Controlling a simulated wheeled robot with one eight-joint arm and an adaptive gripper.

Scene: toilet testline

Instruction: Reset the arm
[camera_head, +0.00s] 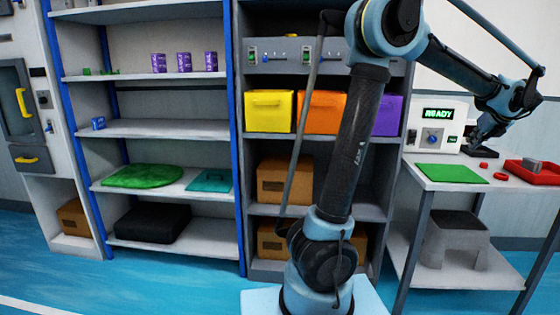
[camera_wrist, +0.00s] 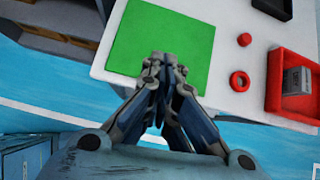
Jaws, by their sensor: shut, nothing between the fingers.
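My gripper (camera_head: 476,137) is at the end of my raised arm, which reaches to the right in the head view. It is above the back part of the white table (camera_head: 455,170), beside the box with the READY display. In the wrist view my gripper (camera_wrist: 162,75) is shut, its fingertips together with nothing between them. The fingertips overlap the near edge of a green mat (camera_wrist: 150,35) on the table in that view. The gripper appears to be above the table, touching nothing that I can see.
On the table lie a red tray (camera_head: 532,172) with a grey block (camera_head: 532,165), a red ring (camera_wrist: 239,81) and a small red round piece (camera_wrist: 244,39). The READY box (camera_head: 435,125) stands at the back. Shelves (camera_head: 170,130) with coloured bins stand at the left and middle.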

